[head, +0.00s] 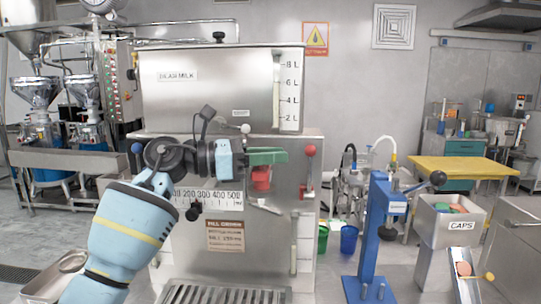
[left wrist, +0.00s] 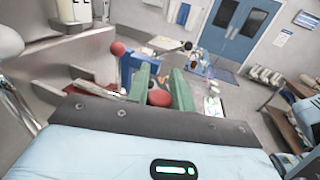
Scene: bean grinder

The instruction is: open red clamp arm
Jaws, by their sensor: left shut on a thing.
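My left gripper (head: 267,157) has green fingers and reaches across the front of the steel bean-milk machine (head: 225,85). The red clamp arm (head: 262,180) shows just below the fingers in the head view. In the left wrist view, a red rounded end (left wrist: 160,97) sits between the two green fingers (left wrist: 162,85), and the gripper is shut on it. The fingers hide part of it. More red (left wrist: 85,93) shows left of the fingers, by the machine's steel face. My right gripper is in neither view.
A red-knobbed lever (head: 309,152) stands on the machine, right of my gripper. A blue press stand (head: 374,240) with a black-knobbed handle is further right, beside a caps box (head: 457,232). A slotted drip tray (head: 225,293) is below.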

